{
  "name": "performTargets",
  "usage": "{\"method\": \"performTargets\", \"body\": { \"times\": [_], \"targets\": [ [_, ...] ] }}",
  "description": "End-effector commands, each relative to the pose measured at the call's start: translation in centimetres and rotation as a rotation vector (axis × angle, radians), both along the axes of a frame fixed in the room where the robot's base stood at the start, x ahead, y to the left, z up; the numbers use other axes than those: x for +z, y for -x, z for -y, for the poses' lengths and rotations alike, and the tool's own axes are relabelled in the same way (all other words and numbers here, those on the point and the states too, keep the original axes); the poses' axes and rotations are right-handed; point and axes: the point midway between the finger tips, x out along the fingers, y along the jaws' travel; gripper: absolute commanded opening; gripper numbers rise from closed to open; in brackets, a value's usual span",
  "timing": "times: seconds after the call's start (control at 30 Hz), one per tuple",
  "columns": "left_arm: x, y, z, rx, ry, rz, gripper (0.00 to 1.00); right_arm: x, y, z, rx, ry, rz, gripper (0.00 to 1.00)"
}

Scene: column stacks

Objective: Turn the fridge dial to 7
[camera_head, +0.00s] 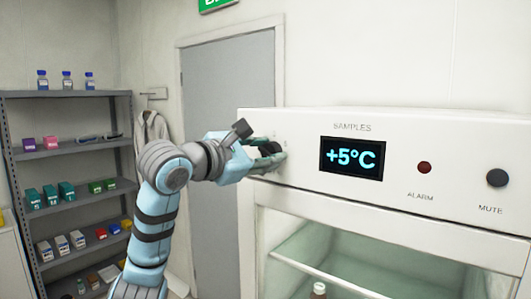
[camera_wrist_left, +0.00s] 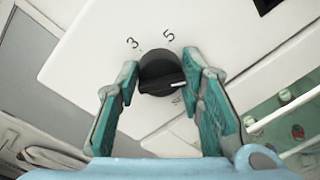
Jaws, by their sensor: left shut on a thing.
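The fridge dial (camera_wrist_left: 158,70) is a black round knob on the white front panel. The numerals 3 and 5 show above it in the left wrist view, and a further mark at its lower right is mostly hidden. Its white pointer line points right and slightly up, below the 5. My left gripper (camera_wrist_left: 165,85) is shut on the dial, one teal finger on each side. In the head view the left gripper (camera_head: 268,154) is at the panel's left end, partly covering the dial (camera_head: 272,147). The display (camera_head: 352,157) reads +5°C. My right gripper is out of view.
A red ALARM light (camera_head: 424,168) and a dark MUTE button (camera_head: 498,178) sit right of the display. Below is the fridge's glass front (camera_head: 340,262). A grey shelf unit (camera_head: 70,155) with boxes and bottles stands at left, and a grey door (camera_head: 228,90) behind.

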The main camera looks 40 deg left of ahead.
Motion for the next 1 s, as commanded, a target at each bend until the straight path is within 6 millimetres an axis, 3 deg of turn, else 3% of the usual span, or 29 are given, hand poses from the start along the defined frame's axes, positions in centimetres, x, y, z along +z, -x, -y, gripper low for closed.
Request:
{"method": "performTargets", "body": {
  "times": [0.33,0.37,0.47,0.8,1.0],
  "targets": [
    [0.2,0.1,0.0,0.001,-0.005,0.007,0.07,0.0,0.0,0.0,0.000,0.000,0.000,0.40],
    [0.2,0.1,0.0,0.001,-0.005,0.007,0.38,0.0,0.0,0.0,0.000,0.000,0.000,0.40],
    [0.2,0.1,0.0,0.001,-0.004,0.006,0.54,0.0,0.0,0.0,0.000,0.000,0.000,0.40],
    [0.1,0.3,-0.1,0.002,-0.004,0.003,0.55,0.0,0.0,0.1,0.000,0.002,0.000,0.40],
    [0.4,3.9,-0.3,0.009,-0.011,0.005,0.55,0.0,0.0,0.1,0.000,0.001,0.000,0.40]
  ]
}}
